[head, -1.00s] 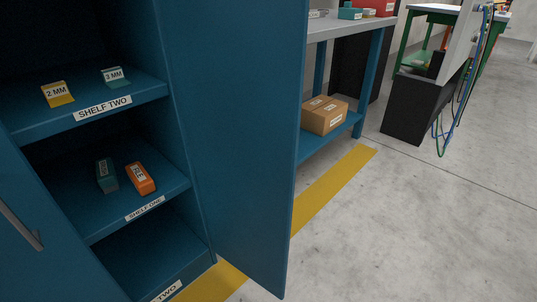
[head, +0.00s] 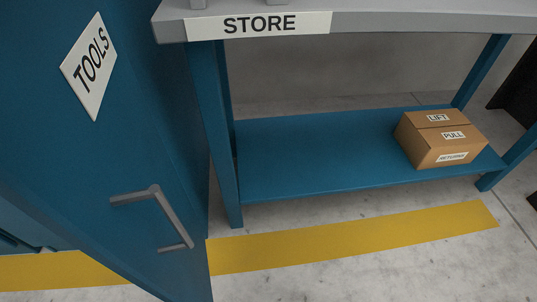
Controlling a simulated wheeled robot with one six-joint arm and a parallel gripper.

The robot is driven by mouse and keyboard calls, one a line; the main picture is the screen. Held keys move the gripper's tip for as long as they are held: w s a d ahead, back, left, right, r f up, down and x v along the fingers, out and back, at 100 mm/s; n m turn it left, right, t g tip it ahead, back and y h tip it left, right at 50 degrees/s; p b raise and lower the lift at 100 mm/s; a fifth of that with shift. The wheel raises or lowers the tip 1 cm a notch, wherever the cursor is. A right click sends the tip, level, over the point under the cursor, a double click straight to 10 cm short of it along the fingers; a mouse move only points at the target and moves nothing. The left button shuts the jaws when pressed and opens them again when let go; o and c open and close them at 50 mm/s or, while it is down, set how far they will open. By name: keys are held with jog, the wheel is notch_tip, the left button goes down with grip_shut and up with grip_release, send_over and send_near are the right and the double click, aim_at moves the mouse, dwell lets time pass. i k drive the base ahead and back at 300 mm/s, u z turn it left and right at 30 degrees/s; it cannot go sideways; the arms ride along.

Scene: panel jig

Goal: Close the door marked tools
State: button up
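The blue door (head: 120,150) fills the left of the head view and stands swung open, seen at a slant on the face with the sign. It bears a white sign reading TOOLS (head: 90,66). A grey bar handle (head: 171,216) is fixed low on it, near its right edge. The cabinet's inside is hidden behind the door. My gripper is not in view.
A bench marked STORE (head: 260,24) stands just right of the door, with blue legs and a blue lower shelf (head: 310,150). A cardboard box (head: 440,137) sits on that shelf. A yellow floor stripe (head: 350,238) runs in front. The grey floor at lower right is clear.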

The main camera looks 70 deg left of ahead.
aim_at(84, 156)
jog(key=i, duration=1.4)
jog(key=u, duration=4.1)
